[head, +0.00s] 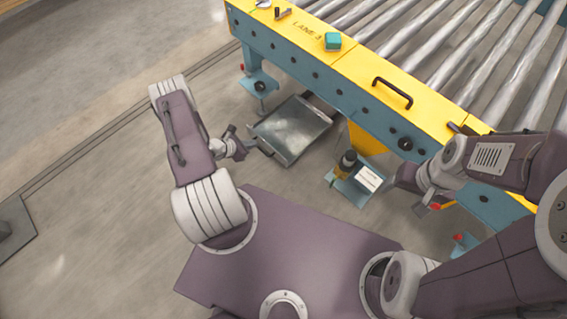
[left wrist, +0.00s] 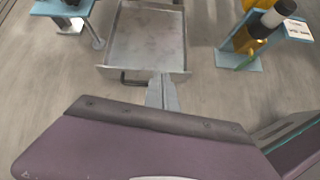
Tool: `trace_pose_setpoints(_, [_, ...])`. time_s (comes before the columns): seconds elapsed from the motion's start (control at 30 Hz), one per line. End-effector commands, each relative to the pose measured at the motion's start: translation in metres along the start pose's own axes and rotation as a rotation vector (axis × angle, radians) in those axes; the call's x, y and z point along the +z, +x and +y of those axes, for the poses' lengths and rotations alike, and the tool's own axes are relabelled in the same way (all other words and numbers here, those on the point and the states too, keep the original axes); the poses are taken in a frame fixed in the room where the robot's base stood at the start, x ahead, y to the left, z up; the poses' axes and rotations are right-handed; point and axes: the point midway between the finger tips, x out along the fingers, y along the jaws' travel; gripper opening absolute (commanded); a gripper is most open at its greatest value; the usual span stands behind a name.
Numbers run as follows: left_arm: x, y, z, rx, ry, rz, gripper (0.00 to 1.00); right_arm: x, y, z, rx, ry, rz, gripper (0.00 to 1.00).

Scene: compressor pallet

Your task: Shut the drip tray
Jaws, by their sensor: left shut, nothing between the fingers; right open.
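The drip tray (head: 296,128) is a shallow grey metal pan, standing out from under the conveyor. In the left wrist view, the tray (left wrist: 146,35) shows its front panel and a dark handle (left wrist: 132,81) below it. My left gripper (head: 249,145) is shut and empty at the tray's front. In the left wrist view its fingertips (left wrist: 162,76) overlap the front panel beside the handle; I cannot tell whether they touch. My right gripper (head: 425,209) is open, near the conveyor's right legs, away from the tray.
The yellow and blue conveyor (head: 355,91) with metal rollers runs above the tray. A blue bracket (head: 347,186) holding a dark-capped yellow bottle (head: 346,164) and a white label stands right of the tray. A teal box (head: 332,41) sits on the conveyor's edge.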

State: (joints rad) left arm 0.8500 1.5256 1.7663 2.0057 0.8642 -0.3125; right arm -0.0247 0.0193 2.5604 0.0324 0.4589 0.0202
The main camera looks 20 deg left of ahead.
Motion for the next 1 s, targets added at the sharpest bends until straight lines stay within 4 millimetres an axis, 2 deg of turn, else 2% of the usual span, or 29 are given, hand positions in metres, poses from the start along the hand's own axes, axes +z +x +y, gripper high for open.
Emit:
trace_pose_setpoints(0.03, [-0.045,0.020,-0.015,-0.003,-0.063,0.013,0.00,0.003,0.032,0.001,0.000,0.000,0.001,0.71])
trace_pose_setpoints(0.1, [-0.068,0.024,-0.026,0.000,-0.115,0.022,0.00,0.004,0.042,0.001,0.000,0.000,0.001,0.71])
trace_pose_setpoints(0.17, [-0.076,0.024,-0.026,0.007,-0.135,0.024,0.00,0.004,0.045,0.001,0.000,0.000,0.001,0.71])
trace_pose_setpoints(0.33, [-0.076,0.020,-0.023,0.015,-0.140,0.025,0.00,0.004,0.043,0.001,0.000,0.000,0.001,0.71])
trace_pose_setpoints(0.47, [-0.078,0.032,-0.024,0.012,-0.137,0.025,0.00,0.005,0.051,0.001,0.000,0.000,0.001,0.71])
trace_pose_setpoints(0.9, [-0.083,0.127,-0.024,0.011,-0.134,0.024,0.00,0.011,0.113,0.002,0.000,0.000,0.001,0.71])
trace_pose_setpoints(1.0, [-0.069,0.137,-0.021,0.011,-0.133,0.024,0.00,0.012,0.121,0.002,0.000,0.000,0.001,0.71])
